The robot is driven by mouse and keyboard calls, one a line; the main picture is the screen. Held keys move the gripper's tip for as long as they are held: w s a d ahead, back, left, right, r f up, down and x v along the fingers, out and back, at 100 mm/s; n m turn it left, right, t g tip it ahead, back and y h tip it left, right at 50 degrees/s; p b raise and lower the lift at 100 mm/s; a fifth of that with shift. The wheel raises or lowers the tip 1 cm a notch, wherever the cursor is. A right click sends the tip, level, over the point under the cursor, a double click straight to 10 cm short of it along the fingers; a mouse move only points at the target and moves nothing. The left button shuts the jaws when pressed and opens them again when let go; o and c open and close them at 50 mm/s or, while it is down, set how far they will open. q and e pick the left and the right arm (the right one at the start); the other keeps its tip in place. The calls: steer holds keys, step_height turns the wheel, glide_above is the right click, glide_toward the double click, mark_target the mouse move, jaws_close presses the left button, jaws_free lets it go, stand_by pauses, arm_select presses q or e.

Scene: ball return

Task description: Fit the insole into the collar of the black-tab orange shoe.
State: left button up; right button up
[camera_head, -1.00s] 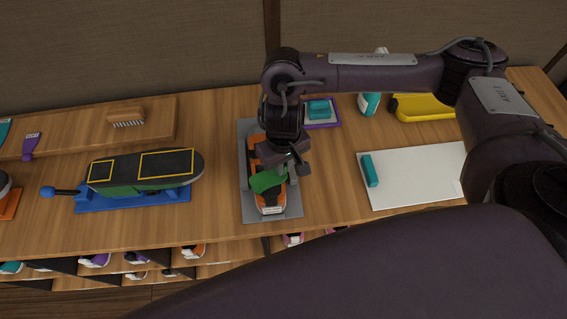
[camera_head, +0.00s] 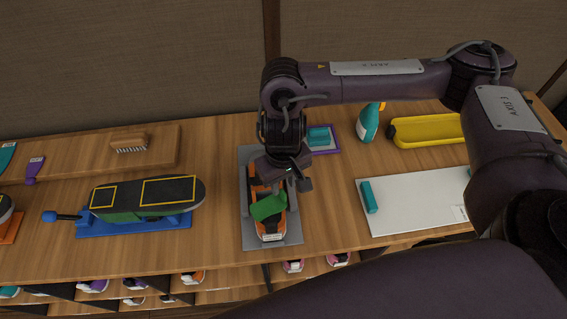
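The orange shoe (camera_head: 276,227) stands on a grey mat (camera_head: 253,236) in the middle of the bench, with a pale label at its near end. The green insole (camera_head: 268,206) shows as a tilted flap over the shoe's opening. How far it reaches inside cannot be told, and no black tab can be made out. My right gripper (camera_head: 284,186) points down just above the insole, over the shoe. Its fingers are small and partly hidden, so whether they still touch the insole is unclear. My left gripper is not in view.
A blue stand (camera_head: 120,227) with a dark sole form is at left, with a brush (camera_head: 130,142) behind it. A white board (camera_head: 415,205), a yellow tray (camera_head: 425,130) and a teal bottle (camera_head: 368,122) are at right. Shelves with several shoes lie below the bench edge.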

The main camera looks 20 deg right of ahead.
step_height(320, 180, up, 7)
steer(key=shift+p, duration=0.35)
stand_by(0.5)
